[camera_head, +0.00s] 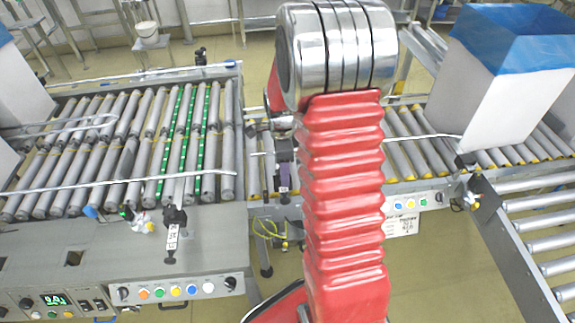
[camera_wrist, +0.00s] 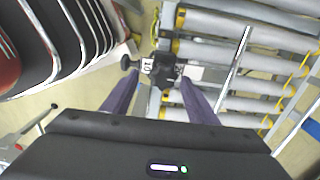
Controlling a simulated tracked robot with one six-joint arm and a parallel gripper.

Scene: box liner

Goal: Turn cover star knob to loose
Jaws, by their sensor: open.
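I cannot tell how far the fingertips are from the knob. Nothing shows held between them.
A roller conveyor (camera_head: 120,150) lies left, and another with yellow-ended rollers (camera_head: 410,150) lies right. A white box with a blue top (camera_head: 505,95) stands on the right one.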

